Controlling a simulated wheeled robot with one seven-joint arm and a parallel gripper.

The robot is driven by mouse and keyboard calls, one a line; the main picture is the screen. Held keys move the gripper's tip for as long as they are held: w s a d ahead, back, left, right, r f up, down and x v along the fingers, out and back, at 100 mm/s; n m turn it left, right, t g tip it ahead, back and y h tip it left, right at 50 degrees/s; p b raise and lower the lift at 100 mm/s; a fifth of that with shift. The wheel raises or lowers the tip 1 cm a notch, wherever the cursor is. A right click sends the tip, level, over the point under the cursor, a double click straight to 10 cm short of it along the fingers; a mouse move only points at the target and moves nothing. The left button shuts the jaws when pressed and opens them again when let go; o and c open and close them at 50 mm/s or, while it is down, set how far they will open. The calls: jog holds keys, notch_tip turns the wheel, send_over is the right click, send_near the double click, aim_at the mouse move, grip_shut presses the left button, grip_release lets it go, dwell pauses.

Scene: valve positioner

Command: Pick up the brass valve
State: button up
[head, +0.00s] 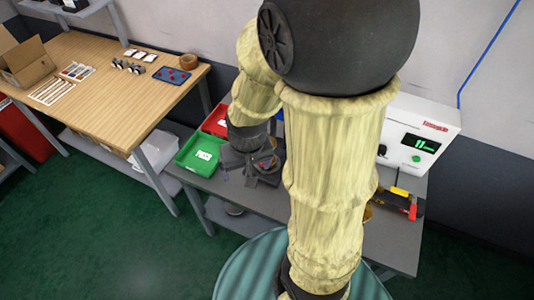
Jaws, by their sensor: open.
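My gripper (252,172) points down over the grey bench (393,250), just right of the green bin, and is open. A small brownish-orange bit (266,161) shows among the dark gripper parts; I cannot tell whether it is the brass valve or part of something else. A brass-coloured piece (368,213) shows at the right edge of my arm on the bench, mostly hidden by the arm. The brass valve cannot be made out for sure. My arm covers the middle of the bench.
A green bin with white lettering (200,153) and a red bin (216,121) stand left of my gripper. A white box with a green display (418,138) stands at the back right, with yellow and red-handled tools (405,200) before it. A wooden table (95,95) is at left.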

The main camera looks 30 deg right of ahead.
jog(key=w+d+f+m+g+h+b, duration=0.1)
jog(key=d+f+m+h+b, duration=0.25)
jog(key=f, duration=0.65)
jog(key=w+d+f+m+g+h+b, duration=0.2)
jog(key=f+m+b, duration=0.2)
jog(key=f, duration=0.5)
jog(key=w+a+r+m+t+h+b, duration=0.3)
jog(key=w+r+m+t+h+b, duration=0.1)
jog(key=w, duration=0.5)
jog(key=r+t+h+b, duration=0.1)
jog(key=r+t+h, duration=0.1)
jog(key=t, duration=0.1)
jog(key=shift+h+b, duration=0.35)
jog(key=shift+b, duration=0.05)
jog(key=shift+f, duration=0.1)
jog(key=p+x, duration=0.1)
jog(key=x, duration=1.1)
jog(key=shift+w+d+f, duration=0.1)
jog(key=shift+f, duration=0.05)
